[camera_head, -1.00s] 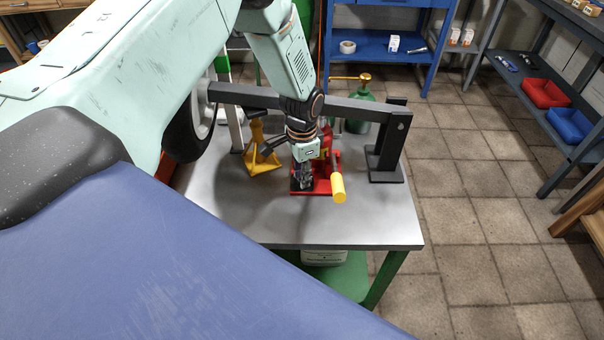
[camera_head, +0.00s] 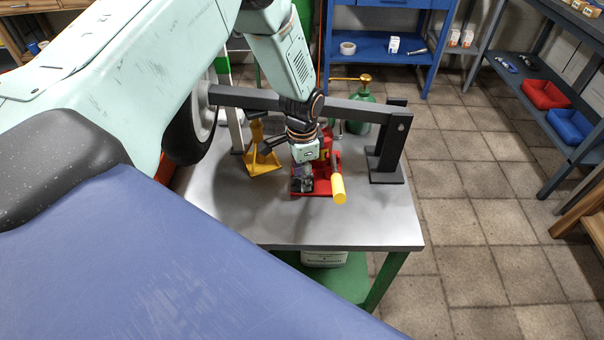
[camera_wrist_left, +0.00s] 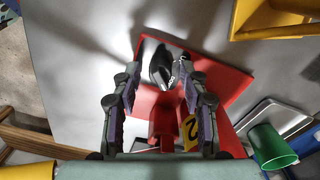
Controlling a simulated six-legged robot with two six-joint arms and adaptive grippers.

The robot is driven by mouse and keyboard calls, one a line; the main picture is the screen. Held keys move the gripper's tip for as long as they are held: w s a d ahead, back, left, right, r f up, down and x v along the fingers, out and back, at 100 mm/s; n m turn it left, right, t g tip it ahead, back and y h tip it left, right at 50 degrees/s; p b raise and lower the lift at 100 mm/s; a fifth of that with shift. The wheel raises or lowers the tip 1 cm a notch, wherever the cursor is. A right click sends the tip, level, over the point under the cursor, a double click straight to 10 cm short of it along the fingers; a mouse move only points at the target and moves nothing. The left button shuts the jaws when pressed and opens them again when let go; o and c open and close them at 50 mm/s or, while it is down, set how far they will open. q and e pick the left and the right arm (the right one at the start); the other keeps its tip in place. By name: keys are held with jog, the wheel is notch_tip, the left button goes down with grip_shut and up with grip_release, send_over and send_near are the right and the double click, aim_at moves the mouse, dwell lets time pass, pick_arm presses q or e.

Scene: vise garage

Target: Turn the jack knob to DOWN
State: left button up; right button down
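The red jack (camera_head: 324,190) stands on the grey table, with a yellow-ended handle (camera_head: 338,188) sticking out at its front right. My left gripper (camera_head: 302,184) points down over the jack's left front part. In the left wrist view, the black jack knob (camera_wrist_left: 161,68) with small white lettering lies between the fingertips of my left gripper (camera_wrist_left: 160,70). The fingers are apart, with a gap on the left side; the right fingertip is close to the knob, and I cannot tell if it touches. The lettering is too small to read. My right gripper is not in view.
A dark grey bar (camera_head: 352,106) crosses behind the jack to a black upright stand (camera_head: 387,150) at right. A yellow jack stand (camera_head: 262,158) is to the left. The table's front (camera_head: 340,230) is clear.

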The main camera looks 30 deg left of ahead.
pick_arm(q)
jog(key=shift+w+r, duration=0.1)
jog(key=shift+r, duration=0.4)
notch_tip(320, 180, up, 11)
dwell(0.8)
